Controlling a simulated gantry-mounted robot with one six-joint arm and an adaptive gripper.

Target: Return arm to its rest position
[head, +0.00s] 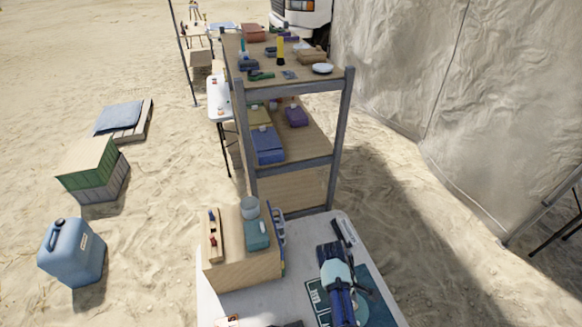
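My arm (340,285), dark blue with pale teal joint covers, is at the lower right of centre in the head view. It is over the white table and partly covers a teal mat (375,306) with white markings. The dark far end of the arm is near the table's far right part. The fingers of my gripper cannot be made out, so I cannot tell whether it is open or holds anything.
A wooden box (240,268) on the white table (212,305) bears a grey cup (249,207), a teal box (257,235) and a small rack. A tall shelf (290,87) with several items stands behind.

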